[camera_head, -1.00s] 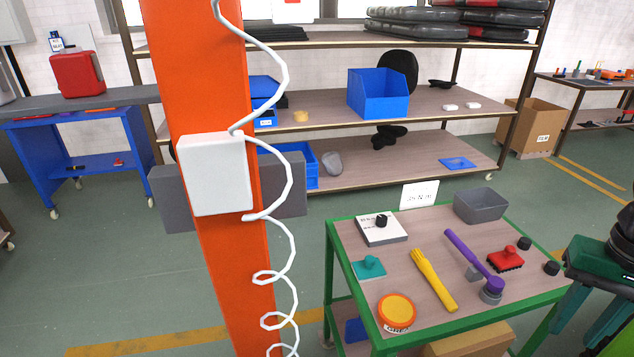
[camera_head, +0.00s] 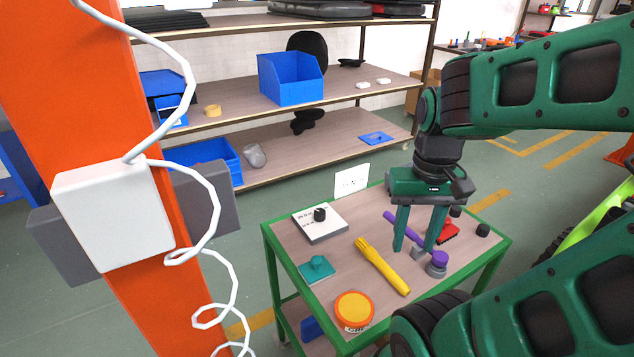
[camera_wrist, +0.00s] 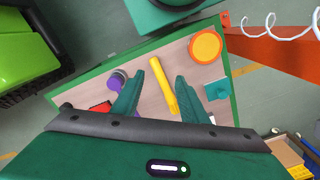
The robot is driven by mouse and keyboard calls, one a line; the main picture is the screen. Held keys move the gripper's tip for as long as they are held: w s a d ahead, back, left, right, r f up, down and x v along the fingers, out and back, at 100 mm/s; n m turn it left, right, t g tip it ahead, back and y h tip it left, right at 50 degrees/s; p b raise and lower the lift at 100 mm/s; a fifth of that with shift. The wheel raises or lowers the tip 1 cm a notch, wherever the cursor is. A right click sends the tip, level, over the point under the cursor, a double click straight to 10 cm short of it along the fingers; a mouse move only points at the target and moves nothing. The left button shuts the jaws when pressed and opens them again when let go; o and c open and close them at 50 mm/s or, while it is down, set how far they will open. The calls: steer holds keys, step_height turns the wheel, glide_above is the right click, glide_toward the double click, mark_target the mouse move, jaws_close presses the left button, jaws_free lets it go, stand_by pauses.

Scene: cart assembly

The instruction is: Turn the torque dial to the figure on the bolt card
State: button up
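The torque dial, a white box with a black knob (camera_head: 320,214), lies at the back left of the green-framed cart (camera_head: 268,262). The marks on its face are too small to read. The bolt card (camera_head: 351,181), a white card, stands upright at the cart's back edge; its figure is not clearly legible now. My gripper (camera_head: 413,250) is open and empty, fingers pointing down over the cart's right half, to the right of the dial and apart from it. In the wrist view my gripper (camera_wrist: 158,72) shows spread fingers with the yellow tool (camera_wrist: 163,88) below between them.
On the cart are a teal block with a knob (camera_head: 317,267), an orange tub (camera_head: 354,311), a purple-handled tool (camera_head: 439,258), a red brush (camera_head: 448,232) and black knobs (camera_head: 483,230). An orange post (camera_head: 150,300) with a white coiled cable stands left. Shelves (camera_head: 350,105) stand behind.

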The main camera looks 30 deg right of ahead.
steer(key=n, duration=0.6)
glide_above(319, 211)
step_height(319, 211, down, 4)
steer(key=shift+f, duration=0.1)
step_height(319, 211, down, 8)
steer(key=shift+f, duration=0.4)
steer(key=shift+c, duration=0.3)
steer(key=shift+r, duration=0.1)
steer(key=c, duration=0.5)
steer(key=shift+c, duration=0.2)
